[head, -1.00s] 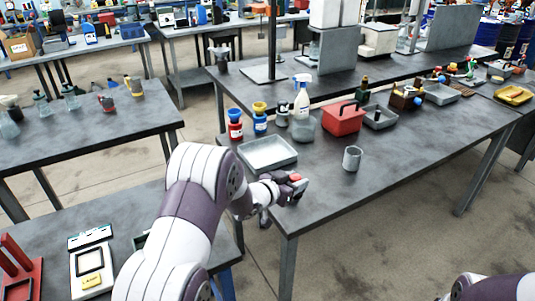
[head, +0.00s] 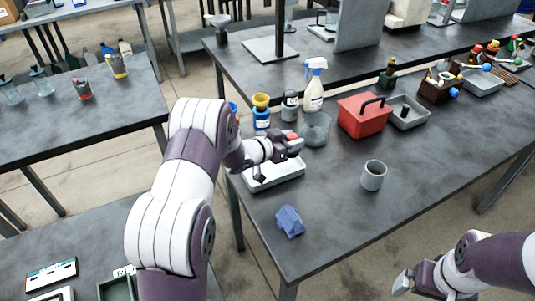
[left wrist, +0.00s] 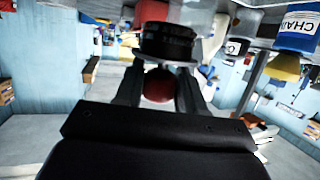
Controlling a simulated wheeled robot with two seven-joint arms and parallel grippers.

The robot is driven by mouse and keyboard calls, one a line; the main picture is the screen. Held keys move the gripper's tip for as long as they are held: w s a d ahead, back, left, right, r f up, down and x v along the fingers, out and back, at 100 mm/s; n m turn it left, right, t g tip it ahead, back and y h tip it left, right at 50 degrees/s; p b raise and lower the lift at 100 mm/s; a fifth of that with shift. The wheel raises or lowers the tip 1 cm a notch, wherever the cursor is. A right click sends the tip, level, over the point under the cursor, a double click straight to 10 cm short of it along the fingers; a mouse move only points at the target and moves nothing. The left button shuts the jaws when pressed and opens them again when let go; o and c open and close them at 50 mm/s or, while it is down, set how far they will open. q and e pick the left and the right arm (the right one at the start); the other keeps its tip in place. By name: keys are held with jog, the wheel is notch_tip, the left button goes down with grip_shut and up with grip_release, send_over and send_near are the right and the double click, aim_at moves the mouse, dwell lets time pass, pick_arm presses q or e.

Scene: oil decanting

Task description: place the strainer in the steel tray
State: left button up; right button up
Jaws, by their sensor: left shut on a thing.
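The steel tray (head: 284,177) lies near the left end of the middle bench in the head view, its far part hidden by my left gripper. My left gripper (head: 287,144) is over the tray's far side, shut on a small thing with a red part. In the left wrist view a red ball shape (left wrist: 158,86) sits between the fingers, below a dark round body (left wrist: 167,42). This held thing may be the strainer, but its shape is too hidden to be sure. My right gripper (head: 404,283) is low at the bottom right, off the bench; its fingers are unclear.
Behind the tray stand a blue bottle with a yellow funnel (head: 261,112), a glass beaker (head: 316,130) and a spray bottle (head: 314,90). A red box (head: 362,118) and a grey cup (head: 373,176) are to the right.

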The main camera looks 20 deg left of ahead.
pick_arm(q)
jog(key=s+a+f, duration=0.1)
jog(key=a, duration=0.1)
jog(key=s+a+f, duration=0.1)
jog(key=a+f, duration=0.1)
jog(key=a, duration=0.1)
jog(key=s+a+f+p, duration=0.1)
jog(key=a, duration=0.1)
jog(key=shift+s+a+f, duration=0.15)
jog(key=shift+s+f, duration=0.05)
jog(key=shift+s, duration=0.1)
notch_tip(320, 180, down, 4)
jog(key=shift+s+r+p, duration=0.15)
jog(key=shift+r+p, duration=0.1)
jog(key=shift+p, duration=0.1)
jog(key=shift+f, duration=0.3)
pick_arm(e)
jog(key=shift+s+a+r, duration=0.1)
jog(key=shift+s+r, duration=0.05)
jog(key=shift+r, duration=0.4)
jog(key=shift+s+r, duration=0.15)
jog(key=shift+r, duration=0.4)
pick_arm(q)
jog(key=shift+f, duration=0.1)
jog(key=o, duration=1)
jog(key=shift+o, duration=0.2)
